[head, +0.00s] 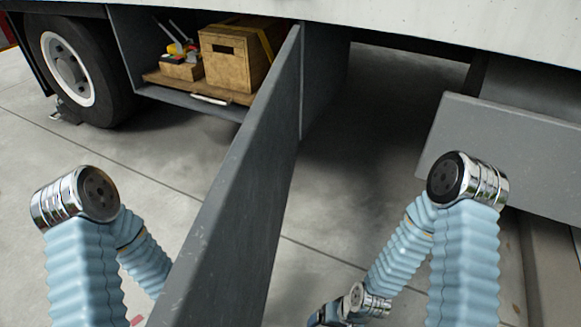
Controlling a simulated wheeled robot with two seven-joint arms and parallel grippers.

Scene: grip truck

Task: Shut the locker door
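The locker door (236,180) is a flat grey panel. It stands wide open, edge-on, reaching from the locker toward me and down past the bottom edge. The open locker (190,97) under the truck body shows its inside to the left of the door. My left arm is on the left of the door, and its lower part passes out of sight behind the door and the frame edge. My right arm is on the right of the door, with its wrist at the bottom edge. The fingers of both grippers are out of sight.
A wooden crate (232,62) with a yellow strap and a small box of tools (181,66) sit on a wooden board inside the locker. A truck wheel (75,70) is at the left. A grey panel (500,145) juts out at the right. The concrete floor (150,165) is mostly clear.

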